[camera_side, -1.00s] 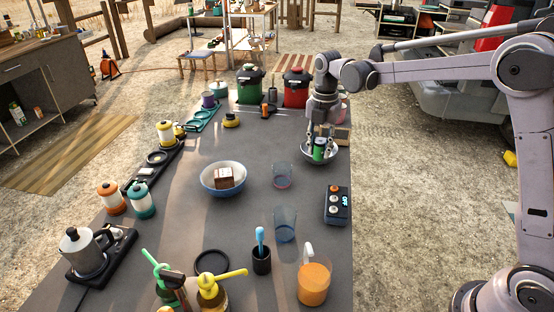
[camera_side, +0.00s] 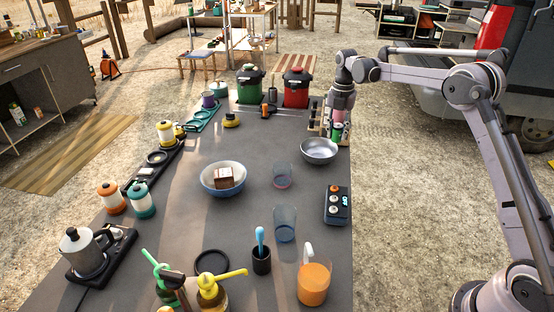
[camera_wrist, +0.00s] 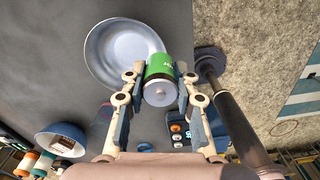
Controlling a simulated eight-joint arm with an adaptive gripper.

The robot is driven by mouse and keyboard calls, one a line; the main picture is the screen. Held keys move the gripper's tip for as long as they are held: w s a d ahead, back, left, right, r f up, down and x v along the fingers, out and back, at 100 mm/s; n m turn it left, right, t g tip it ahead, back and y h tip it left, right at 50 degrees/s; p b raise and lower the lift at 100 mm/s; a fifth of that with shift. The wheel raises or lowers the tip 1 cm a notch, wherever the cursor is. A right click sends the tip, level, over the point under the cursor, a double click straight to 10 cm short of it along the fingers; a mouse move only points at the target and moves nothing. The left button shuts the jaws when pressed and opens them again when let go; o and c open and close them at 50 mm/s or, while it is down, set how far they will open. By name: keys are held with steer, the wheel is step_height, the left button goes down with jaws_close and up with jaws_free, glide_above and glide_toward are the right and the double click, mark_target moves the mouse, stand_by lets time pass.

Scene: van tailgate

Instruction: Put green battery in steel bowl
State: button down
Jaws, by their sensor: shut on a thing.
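The steel bowl (camera_side: 319,147) stands near the table's right edge and looks empty. In the wrist view the bowl (camera_wrist: 115,50) lies at the upper left of the fingers. My gripper (camera_wrist: 161,88) is shut on the green battery (camera_wrist: 160,68), whose pale round end faces the wrist camera. In the side view my gripper (camera_side: 337,128) is behind and slightly right of the bowl. The battery (camera_side: 337,134) is partly hidden there by the fingers. The battery overlaps the bowl's rim in the wrist view; its height above the table is hard to tell.
A blue-white bowl (camera_side: 208,183) with a brown block stands left of the steel bowl. A clear cup (camera_side: 282,180) and a control box (camera_side: 337,213) are in front. Green (camera_side: 249,88) and red (camera_side: 296,91) lidded canisters stand behind.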

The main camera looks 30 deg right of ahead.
steer(key=w+a+f, duration=0.1)
steer(key=a, duration=0.1)
steer(key=w+a+f, duration=0.2)
steer(key=shift+w, duration=0.2)
steer(key=shift+f, duration=2.05)
steer(key=shift+f, duration=0.15)
steer(key=c, duration=1)
jaws_free()
